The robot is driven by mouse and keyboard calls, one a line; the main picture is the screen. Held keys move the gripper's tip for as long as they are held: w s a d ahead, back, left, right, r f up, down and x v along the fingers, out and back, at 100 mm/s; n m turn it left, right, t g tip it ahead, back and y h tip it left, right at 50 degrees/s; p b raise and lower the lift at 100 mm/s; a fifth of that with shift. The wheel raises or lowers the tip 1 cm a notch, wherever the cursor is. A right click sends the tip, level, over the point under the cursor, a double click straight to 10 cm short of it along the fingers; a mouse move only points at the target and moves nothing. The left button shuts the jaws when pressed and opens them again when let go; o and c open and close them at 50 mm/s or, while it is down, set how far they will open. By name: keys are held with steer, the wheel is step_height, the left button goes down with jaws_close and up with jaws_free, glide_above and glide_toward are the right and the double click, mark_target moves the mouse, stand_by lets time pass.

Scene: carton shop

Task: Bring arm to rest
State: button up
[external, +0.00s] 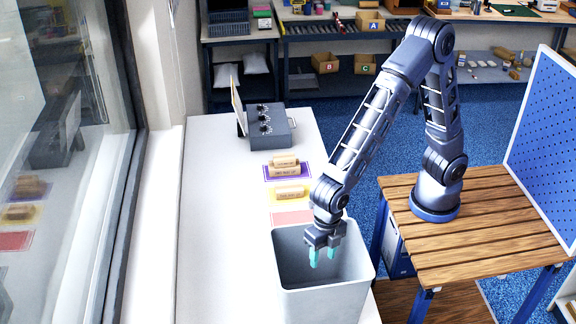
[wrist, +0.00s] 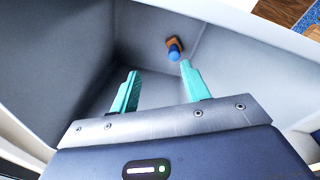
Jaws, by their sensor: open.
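My gripper (external: 322,258) points down into the mouth of a grey bin (external: 340,302) at the front of the white table. Its teal fingers are apart and nothing is between them. In the wrist view my gripper (wrist: 160,90) is open above the bin's inside. A small object with a blue end and a brown part (wrist: 174,47) lies at the bottom of the bin, beyond the fingertips. My arm is bent, reaching left from its base on the slatted wooden stand.
Behind the bin on the white table (external: 220,230) are a pink mat (external: 292,217), a yellow mat and a purple mat with tan rolls (external: 285,162). A grey box with knobs (external: 270,126) stands farther back. A window is at left, a blue pegboard (external: 548,130) at right.

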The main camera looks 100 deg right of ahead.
steer(key=w+d+r+m+t+y, duration=0.1)
steer(key=w+d+r+m+t, duration=0.2)
steer(key=d+r+m, duration=0.65)
steer(key=s+d+r+m+h, duration=0.1)
steer(key=s+d+r+m, duration=0.4)
steer(key=s+d+r, duration=0.5)
steer(key=s+d+f+m, duration=0.1)
steer(key=s+d+m, duration=0.3)
steer(key=s+d, duration=0.3)
steer(key=s+d+f+m+t+h, duration=0.1)
steer(key=s+d+m, duration=0.4)
steer(key=s, duration=0.8)
steer(key=d, duration=0.3)
steer(key=shift+s, duration=0.2)
steer(key=shift+d+f, duration=0.1)
